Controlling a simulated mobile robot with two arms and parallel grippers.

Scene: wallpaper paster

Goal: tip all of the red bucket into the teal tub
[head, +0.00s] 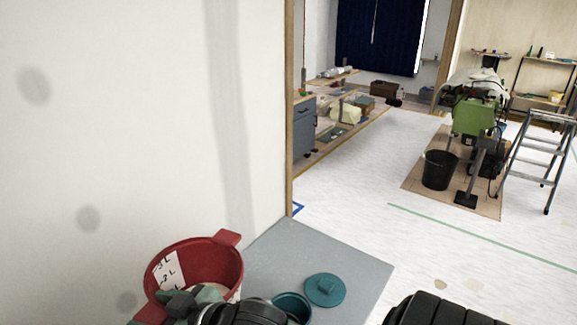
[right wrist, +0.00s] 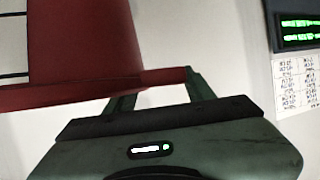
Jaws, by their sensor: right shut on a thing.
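The red bucket (head: 200,250) is at the lower left of the head view, by the wall, with a white litre-marked label inside. It looks roughly upright. My right gripper (head: 178,305) is in front of it, shut on its red tab; the right wrist view shows the red bucket (right wrist: 85,40) and the tab between the fingers of my right gripper (right wrist: 155,82). The teal tub (head: 292,302) stands open to the right of the bucket, partly hidden by my black wrist. The bucket's contents are mostly hidden. My left gripper is not in view.
A teal lid (head: 325,290) lies on the grey table (head: 270,255) beside the tub. A white wall (head: 120,130) rises close behind on the left. The right wrist view shows a dark panel with green readouts (right wrist: 300,30) and a paper sheet (right wrist: 297,85).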

